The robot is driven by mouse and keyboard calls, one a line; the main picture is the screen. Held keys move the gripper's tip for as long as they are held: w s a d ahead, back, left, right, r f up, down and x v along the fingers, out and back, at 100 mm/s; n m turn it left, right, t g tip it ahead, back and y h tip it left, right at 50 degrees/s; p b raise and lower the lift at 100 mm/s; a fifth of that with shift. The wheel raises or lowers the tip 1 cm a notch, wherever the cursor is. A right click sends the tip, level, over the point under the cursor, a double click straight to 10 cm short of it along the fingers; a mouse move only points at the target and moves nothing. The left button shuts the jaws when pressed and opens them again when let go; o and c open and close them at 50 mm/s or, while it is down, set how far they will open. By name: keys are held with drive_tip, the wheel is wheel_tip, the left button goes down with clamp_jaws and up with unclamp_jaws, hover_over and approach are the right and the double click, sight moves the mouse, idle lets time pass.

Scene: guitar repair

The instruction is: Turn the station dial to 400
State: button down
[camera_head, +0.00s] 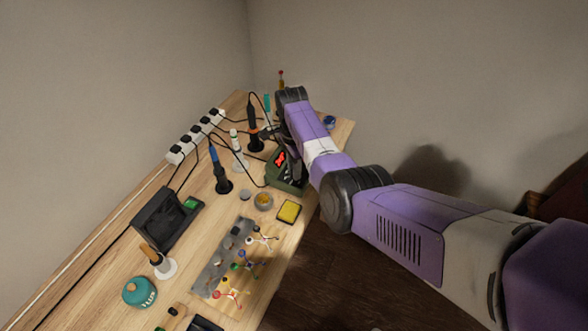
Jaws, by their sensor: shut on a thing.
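The soldering station is a dark green box (288,184) near the right edge of the bench, with a lit red display (280,158). The display's digits are too small and slanted to read. My arm reaches over from the right, and its wrist is bent down behind the station. My gripper (296,170) is low at the station, just right of the display, and is mostly hidden by my forearm. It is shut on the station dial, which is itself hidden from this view.
A yellow sponge (289,211) and a small round tin (263,201) lie in front of the station. Iron holders (223,185), cables and a white power strip (196,136) stand behind and left. A grey tray (222,257) and teal jar (139,292) are nearer.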

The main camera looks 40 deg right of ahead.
drive_tip(key=shift+d+r+m, duration=0.1)
drive_tip(key=shift+r+m, duration=0.05)
drive_tip(key=shift+m, duration=1.05)
drive_tip(key=c, duration=1.1)
unclamp_jaws()
drive_tip(key=shift+c, duration=0.2)
drive_tip(key=shift+w+d+r+b, duration=0.1)
drive_tip(key=shift+r+b, duration=0.1)
drive_tip(key=shift+r, duration=1.75)
drive_tip(key=shift+w+r+b, duration=0.1)
drive_tip(key=shift+r+b, duration=0.1)
drive_tip(key=shift+r, duration=1.7)
